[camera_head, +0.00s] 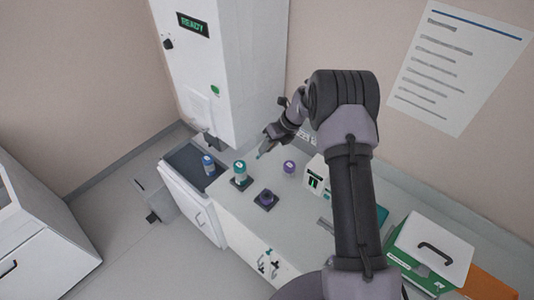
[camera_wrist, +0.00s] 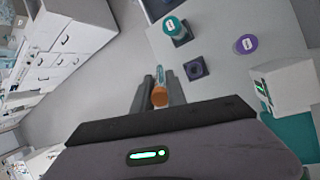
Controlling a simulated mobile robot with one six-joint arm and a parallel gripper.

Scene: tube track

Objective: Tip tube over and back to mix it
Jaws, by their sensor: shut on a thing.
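My gripper (camera_wrist: 159,90) is shut on a slim tube (camera_wrist: 159,74) with an orange cap (camera_wrist: 159,96). In the wrist view the cap faces the camera and the clear, bluish body points away between the two dark fingers. In the head view my gripper (camera_head: 268,146) is in the air over the back of the bench, pointing down and left. Only a small teal tip of the tube (camera_head: 258,156) shows there. Its exact tilt and the mix of its contents cannot be told.
On the bench (camera_head: 240,212) stand a teal-capped container (camera_head: 240,169), a dark square holder (camera_head: 266,199), a purple-capped container (camera_head: 289,166) and a white device with a green display (camera_head: 315,175). A blue-labelled bottle (camera_head: 208,162) stands left, beside the tall white machine (camera_head: 238,60).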

